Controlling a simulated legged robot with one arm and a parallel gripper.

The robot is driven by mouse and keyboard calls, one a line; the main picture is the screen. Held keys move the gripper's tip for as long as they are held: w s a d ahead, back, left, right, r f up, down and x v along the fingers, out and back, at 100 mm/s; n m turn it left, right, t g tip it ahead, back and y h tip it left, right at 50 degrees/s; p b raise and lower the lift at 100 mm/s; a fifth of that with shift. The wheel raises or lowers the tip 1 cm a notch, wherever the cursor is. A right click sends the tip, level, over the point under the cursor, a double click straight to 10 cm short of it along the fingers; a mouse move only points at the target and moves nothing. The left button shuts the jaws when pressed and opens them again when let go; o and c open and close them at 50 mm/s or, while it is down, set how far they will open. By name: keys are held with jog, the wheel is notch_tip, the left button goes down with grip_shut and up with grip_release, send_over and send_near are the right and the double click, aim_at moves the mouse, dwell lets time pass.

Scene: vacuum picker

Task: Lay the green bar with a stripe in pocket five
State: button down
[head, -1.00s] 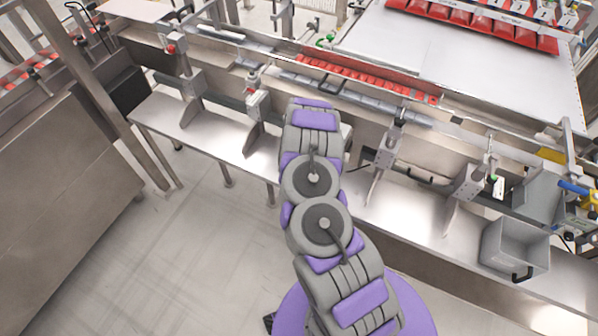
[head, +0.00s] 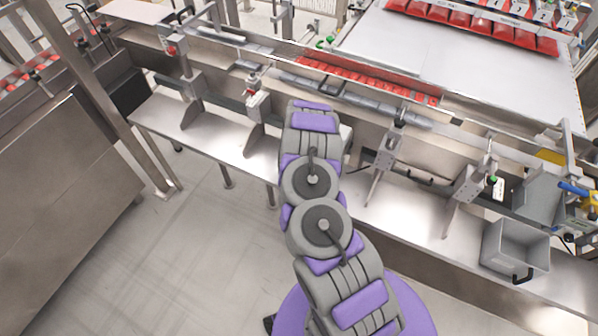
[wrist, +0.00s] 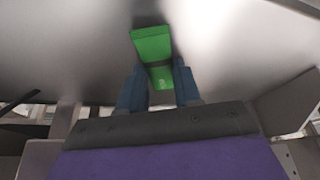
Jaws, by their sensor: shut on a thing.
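In the wrist view a bright green bar (wrist: 151,46) stands out against bare grey metal. My gripper (wrist: 159,68) has its two blue fingers on either side of the bar and is shut on it. The bar's far end sticks out past the fingertips. I cannot make out a stripe on it. In the head view my arm hides both the gripper and the bar. I cannot pick out pocket five in either view.
A steel bench (head: 415,208) with upright brackets runs across in front of me. Behind it is a conveyor with a row of red packs (head: 365,80). A grey bin (head: 512,250) stands at right. Red pouches (head: 450,14) lie on a white table (head: 450,60) at upper right.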

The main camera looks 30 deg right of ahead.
jog(key=shift+w+r+p, duration=0.1)
jog(key=shift+r+p, duration=0.8)
jog(key=shift+r, duration=0.95)
jog(key=shift+s+a+f+b, duration=0.1)
jog(key=shift+s+b, duration=0.25)
jog(key=shift+s, duration=0.4)
jog(key=shift+s+a, duration=0.25)
jog(key=shift+s, duration=0.25)
jog(key=s+a, duration=0.1)
jog(key=s, duration=0.5)
jog(key=s+a+r, duration=0.1)
jog(key=s+a, duration=0.1)
jog(key=s, duration=0.5)
jog(key=shift+a+r, duration=0.25)
jog(key=shift+a, duration=0.05)
